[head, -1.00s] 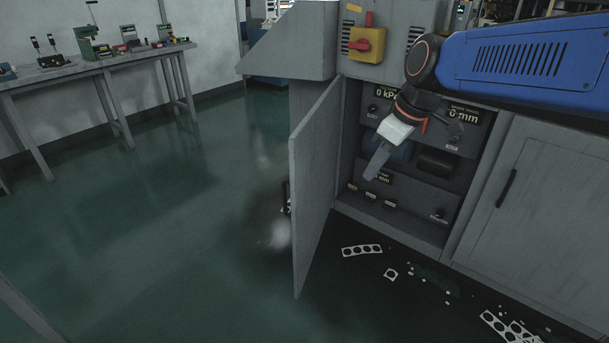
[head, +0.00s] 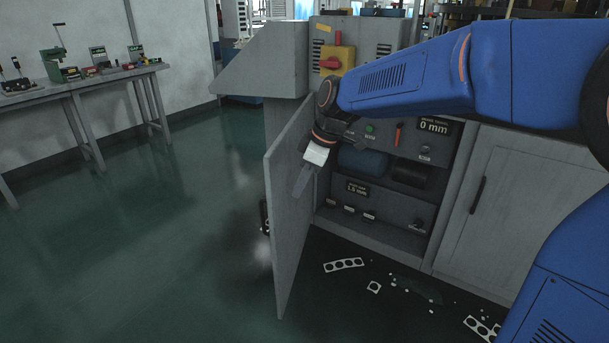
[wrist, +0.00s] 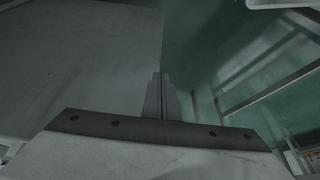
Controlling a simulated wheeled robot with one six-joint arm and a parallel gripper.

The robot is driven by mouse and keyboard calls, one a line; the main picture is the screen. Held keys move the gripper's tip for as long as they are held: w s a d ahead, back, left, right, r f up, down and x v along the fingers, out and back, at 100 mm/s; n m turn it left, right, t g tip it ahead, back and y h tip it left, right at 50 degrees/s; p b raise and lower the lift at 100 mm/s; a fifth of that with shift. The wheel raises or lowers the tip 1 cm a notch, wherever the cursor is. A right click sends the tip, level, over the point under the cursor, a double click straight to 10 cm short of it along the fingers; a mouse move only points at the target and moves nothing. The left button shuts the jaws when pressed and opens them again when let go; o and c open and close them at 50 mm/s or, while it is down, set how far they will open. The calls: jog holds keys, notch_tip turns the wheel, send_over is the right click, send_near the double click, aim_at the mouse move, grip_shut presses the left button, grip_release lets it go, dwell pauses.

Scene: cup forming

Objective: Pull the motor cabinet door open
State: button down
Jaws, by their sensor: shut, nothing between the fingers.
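The motor cabinet door (head: 284,225) stands swung well out from the cabinet, its inner face toward the opening. Behind it the open motor cabinet (head: 405,215) shows a blue cylinder (head: 362,163), a dark cylinder, knobs and small displays. My gripper (head: 299,192) is shut and empty, pointing down close to the door's inner face. In the wrist view my gripper (wrist: 160,85) lies by the edge of a grey panel (wrist: 75,60), which looks like the door. I cannot tell whether the fingers touch it.
A second, closed door (head: 510,205) with a dark handle (head: 477,195) is at right. Punched strips (head: 344,265) and scraps lie on the floor before the cabinet. A workbench (head: 75,82) stands at far left. The green floor left of the door is clear.

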jog(key=shift+w+a+f, duration=0.25)
jog(key=shift+a+f, duration=0.25)
jog(key=shift+a, duration=0.35)
jog(key=shift+w+a+f, duration=0.2)
jog(key=shift+a+f, duration=0.25)
jog(key=shift+a, duration=0.35)
jog(key=shift+w+a+f, duration=0.25)
jog(key=shift+a+f, duration=0.25)
jog(key=shift+a, duration=0.35)
jog(key=w+a+m, duration=0.1)
jog(key=w+a, duration=0.2)
jog(key=a, duration=0.5)
jog(key=w+a+m+t, duration=0.1)
jog(key=w+a, duration=0.3)
jog(key=a, duration=0.4)
jog(key=w+a+m, duration=0.2)
jog(key=w+a, duration=0.2)
jog(key=a, duration=0.4)
jog(key=shift+w+a+m+t+h, duration=0.25)
jog(key=shift+a+m+t+h, duration=0.05)
jog(key=shift+a+m+h, duration=0.1)
